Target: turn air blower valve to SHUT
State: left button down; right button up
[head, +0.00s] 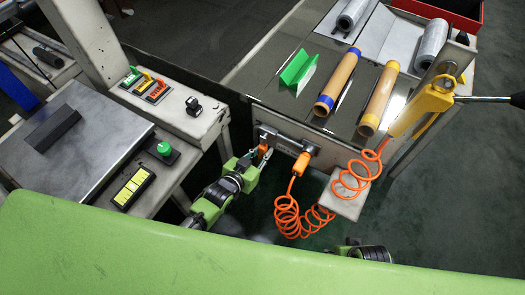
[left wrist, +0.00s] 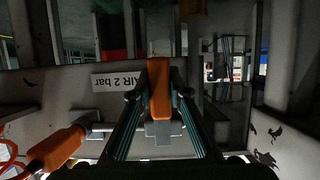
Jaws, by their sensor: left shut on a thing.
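The air blower valve has an orange lever (left wrist: 159,88), which in the left wrist view runs up and down the picture, across the line of the grey pipe fitting. In the head view the lever (head: 263,149) shows small at the left front of the bench. My left gripper (head: 256,157) is at the valve. In the left wrist view its two fingers (left wrist: 160,95) stand on either side of the lever, shut on it. The air blower (head: 432,103) is yellow and hangs at the bench's right side. My right gripper's fingers are not visible.
An orange hose connector (head: 301,163) sits just right of the valve, with a coiled orange hose (head: 288,214) hanging below. A plate reading "AIR 2 bar" (left wrist: 122,80) is beside the lever. Two orange rolls (head: 338,82) lie on the bench. A control console (head: 150,110) stands left.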

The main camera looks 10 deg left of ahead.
pick_arm(q)
jog(key=shift+d, duration=0.1)
jog(key=c, duration=1.9)
grip_release()
jog(key=shift+s+a+r, duration=0.15)
jog(key=shift+s+a, duration=0.1)
jog(key=shift+s, duration=0.15)
jog(key=v, duration=1.1)
jog(key=shift+r, duration=0.15)
